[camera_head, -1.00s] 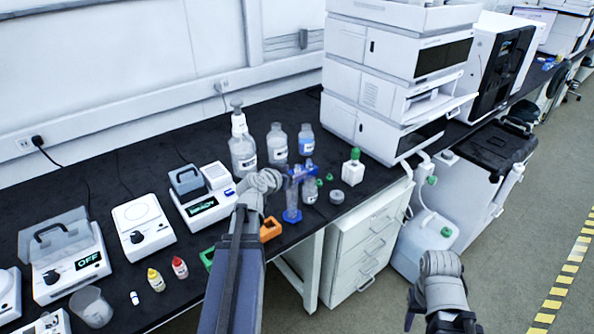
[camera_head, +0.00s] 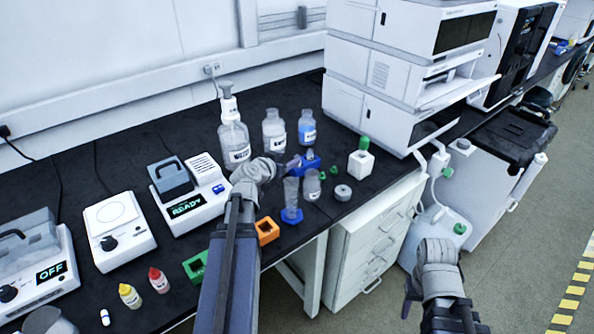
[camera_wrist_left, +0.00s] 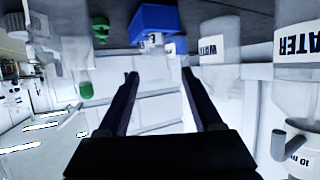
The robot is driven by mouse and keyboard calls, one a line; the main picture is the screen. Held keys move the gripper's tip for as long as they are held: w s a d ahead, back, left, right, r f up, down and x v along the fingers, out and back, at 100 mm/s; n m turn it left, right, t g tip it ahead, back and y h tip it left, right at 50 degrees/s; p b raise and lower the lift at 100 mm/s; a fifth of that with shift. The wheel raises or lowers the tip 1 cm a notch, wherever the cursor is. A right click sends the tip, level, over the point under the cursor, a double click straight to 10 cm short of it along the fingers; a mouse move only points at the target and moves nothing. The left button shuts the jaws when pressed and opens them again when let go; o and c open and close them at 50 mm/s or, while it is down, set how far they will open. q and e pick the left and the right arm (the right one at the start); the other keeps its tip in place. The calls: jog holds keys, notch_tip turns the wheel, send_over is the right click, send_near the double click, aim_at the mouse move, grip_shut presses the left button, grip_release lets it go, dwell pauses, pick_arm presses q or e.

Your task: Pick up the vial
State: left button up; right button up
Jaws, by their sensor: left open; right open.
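My left gripper (camera_head: 287,165) is open, just left of a blue block-like holder (camera_head: 309,160). In the left wrist view its two dark fingers (camera_wrist_left: 160,80) are spread with nothing seen between the tips; the blue holder (camera_wrist_left: 155,22) is just beyond them. A small pale piece shows at the holder there, too blurred to name as the vial. A small white vial-like item (camera_head: 105,317) with a blue band is at the bottom left of the bench, far from both grippers. My right gripper (camera_head: 409,297) is open, beyond the bench's front edge, mostly hidden behind its wrist.
A blue-based clear cylinder (camera_head: 291,192) and a small clear bottle (camera_head: 312,184) stand close to the left gripper. Bottles (camera_head: 274,132) stand behind it. Orange (camera_head: 267,231) and green (camera_head: 195,266) blocks lie near the front edge. The stacked instrument (camera_head: 390,75) is at right.

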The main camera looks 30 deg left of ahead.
pick_arm(q)
notch_tip(320, 180, down, 2)
jog(key=shift+f+b, duration=0.15)
jog(key=shift+b, duration=0.5)
pick_arm(e)
notch_tip(320, 180, down, 2)
jog(key=shift+f, duration=0.15)
pick_arm(q)
jog(key=shift+w, duration=0.15)
jog(key=shift+b+x, duration=1.4)
jog(key=shift+x, duration=2.45)
jog(key=shift+d, duration=0.1)
pick_arm(e)
notch_tip(320, 180, down, 3)
jog(key=shift+r, duration=0.15)
pick_arm(q)
jog(key=shift+c, duration=0.2)
grip_shut()
